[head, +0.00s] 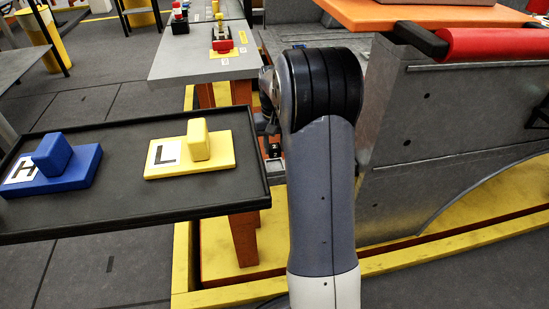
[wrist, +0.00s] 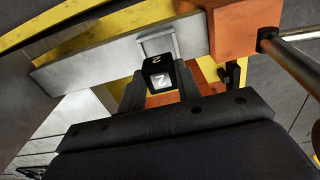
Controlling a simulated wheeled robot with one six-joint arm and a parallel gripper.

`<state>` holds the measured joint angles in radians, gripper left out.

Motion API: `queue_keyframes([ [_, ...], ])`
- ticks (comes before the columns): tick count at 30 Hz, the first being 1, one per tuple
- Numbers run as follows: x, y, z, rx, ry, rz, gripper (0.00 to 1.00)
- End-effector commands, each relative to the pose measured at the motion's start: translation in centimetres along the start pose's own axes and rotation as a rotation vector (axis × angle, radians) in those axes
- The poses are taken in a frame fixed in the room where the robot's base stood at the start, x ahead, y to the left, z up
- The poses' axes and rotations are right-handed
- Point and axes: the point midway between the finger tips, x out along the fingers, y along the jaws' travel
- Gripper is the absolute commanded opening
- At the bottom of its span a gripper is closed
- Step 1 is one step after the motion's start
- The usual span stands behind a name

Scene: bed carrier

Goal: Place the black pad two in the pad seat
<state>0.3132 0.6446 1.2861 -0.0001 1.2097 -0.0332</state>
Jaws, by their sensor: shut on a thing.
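The black pad two (wrist: 158,65), a small black block with a white face marked 2, is between the fingers of my gripper (wrist: 160,82) in the wrist view. My gripper is shut on it. A pale square-framed recess (wrist: 160,42), which looks like the pad seat, is in the side of a grey beam just beyond the pad. The pad overlaps its lower edge in the picture, and I cannot tell whether they touch. In the head view my arm hides most of the gripper and the seat.
An orange block (wrist: 243,32) and a metal rod (wrist: 295,62) are right of the recess. In the head view, a black tray (head: 115,205) holds a blue H block (head: 55,170) and a yellow L block (head: 195,155). A grey carrier wall (head: 430,130) stands right of my arm.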

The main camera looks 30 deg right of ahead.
Motion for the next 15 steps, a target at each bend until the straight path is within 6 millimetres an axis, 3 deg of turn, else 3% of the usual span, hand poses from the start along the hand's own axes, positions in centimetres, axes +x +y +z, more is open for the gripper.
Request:
queue_keyframes([
  [7, 4.1, 0.0, 0.1, 0.0, -0.002, 0.0, 0.1],
  [15, 4.3, 0.0, 0.0, 0.0, 0.0, 0.0, 0.1],
])
